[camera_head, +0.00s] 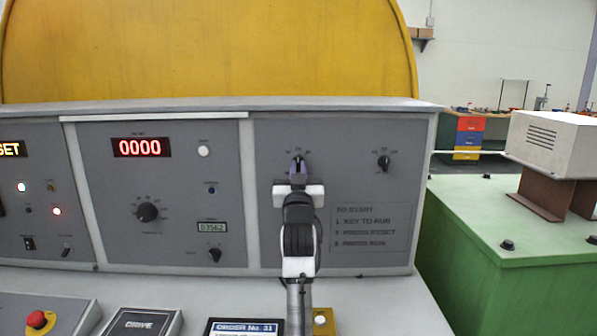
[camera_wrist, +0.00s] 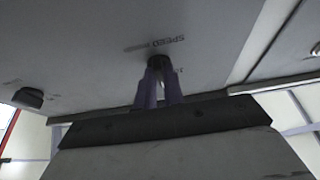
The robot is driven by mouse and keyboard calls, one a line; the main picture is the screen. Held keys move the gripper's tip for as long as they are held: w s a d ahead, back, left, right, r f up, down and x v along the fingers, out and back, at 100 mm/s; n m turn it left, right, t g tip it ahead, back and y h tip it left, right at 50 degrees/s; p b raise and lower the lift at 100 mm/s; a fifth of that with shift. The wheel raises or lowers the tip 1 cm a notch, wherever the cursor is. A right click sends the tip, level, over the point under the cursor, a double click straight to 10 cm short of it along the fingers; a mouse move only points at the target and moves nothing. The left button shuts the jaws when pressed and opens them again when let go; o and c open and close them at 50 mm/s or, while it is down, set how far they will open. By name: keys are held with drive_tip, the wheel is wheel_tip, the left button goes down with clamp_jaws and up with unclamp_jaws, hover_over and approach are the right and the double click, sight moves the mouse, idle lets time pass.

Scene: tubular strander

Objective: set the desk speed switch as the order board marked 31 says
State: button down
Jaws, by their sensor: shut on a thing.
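The desk speed switch (camera_head: 297,158) is a small dark rotary knob on the right grey panel, with tiny scale marks above it that are too small to read. In the wrist view the black knob (camera_wrist: 158,61) sits beside an upside-down "SPEED" label. My gripper (camera_head: 298,174) reaches it from the front, its purple fingers shut on the knob; they also show in the wrist view (camera_wrist: 158,82). The fingers hide much of the knob, so its setting cannot be told. The order board (camera_head: 243,328), headed "ORDER No. 31", is cut off below its heading.
Another black knob (camera_head: 384,162) is to the right, above a "TO START" plate (camera_head: 370,229). The left panel has a red "0000" display (camera_head: 140,147) and a large knob (camera_head: 147,212). A red emergency button (camera_head: 37,320) and a "DRIVE" box (camera_head: 141,325) are on the desk.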

idle(0.3)
drive_tip(key=c, duration=1.5)
unclamp_jaws()
drive_tip(key=b+v, duration=0.4)
drive_tip(key=v, duration=0.9)
drive_tip(key=shift+s+f, duration=0.2)
drive_tip(key=shift+s, duration=0.1)
